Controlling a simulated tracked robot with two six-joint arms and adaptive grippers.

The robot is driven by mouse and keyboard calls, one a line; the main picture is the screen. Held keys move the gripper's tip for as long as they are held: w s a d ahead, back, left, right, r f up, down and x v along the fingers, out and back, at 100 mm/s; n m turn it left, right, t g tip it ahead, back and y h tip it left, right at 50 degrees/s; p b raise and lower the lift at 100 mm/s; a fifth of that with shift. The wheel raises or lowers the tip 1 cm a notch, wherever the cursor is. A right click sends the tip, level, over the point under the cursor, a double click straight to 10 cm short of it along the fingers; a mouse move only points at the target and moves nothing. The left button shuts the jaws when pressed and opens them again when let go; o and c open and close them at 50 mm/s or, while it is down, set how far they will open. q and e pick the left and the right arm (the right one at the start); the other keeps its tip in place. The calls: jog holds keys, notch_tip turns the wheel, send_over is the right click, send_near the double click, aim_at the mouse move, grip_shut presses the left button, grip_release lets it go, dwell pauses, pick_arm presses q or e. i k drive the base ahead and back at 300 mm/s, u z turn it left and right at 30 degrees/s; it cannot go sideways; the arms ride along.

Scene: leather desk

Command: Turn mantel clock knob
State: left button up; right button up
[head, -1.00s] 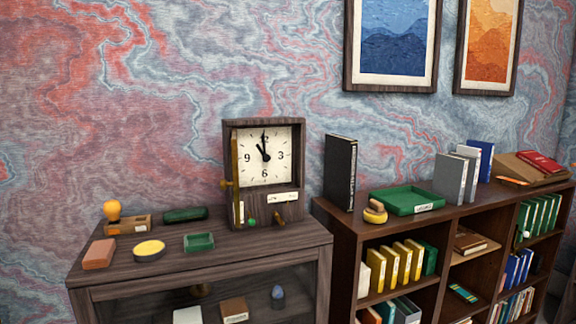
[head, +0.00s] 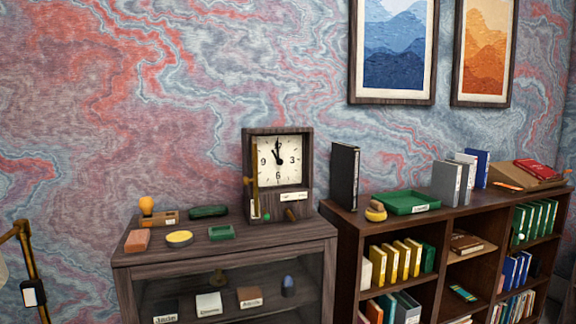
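The mantel clock (head: 279,174) stands upright on the right part of the dark wooden cabinet top. Its white dial (head: 279,160) shows about eleven o'clock. A brass-coloured upright strip (head: 254,165) runs along the left side of the dial. A brown knob or key (head: 290,214) sticks out low on the front, below a small white label (head: 293,197). A small green round piece (head: 267,216) is at the lower left of the front. Neither of my grippers is in view.
A bookshelf (head: 343,222) adjoins at right. A brass stand (head: 30,262) is at far left.

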aim_at(280, 161)
jog(key=u, duration=0.1)
jog(key=i, duration=0.9)
jog(key=z, duration=0.1)
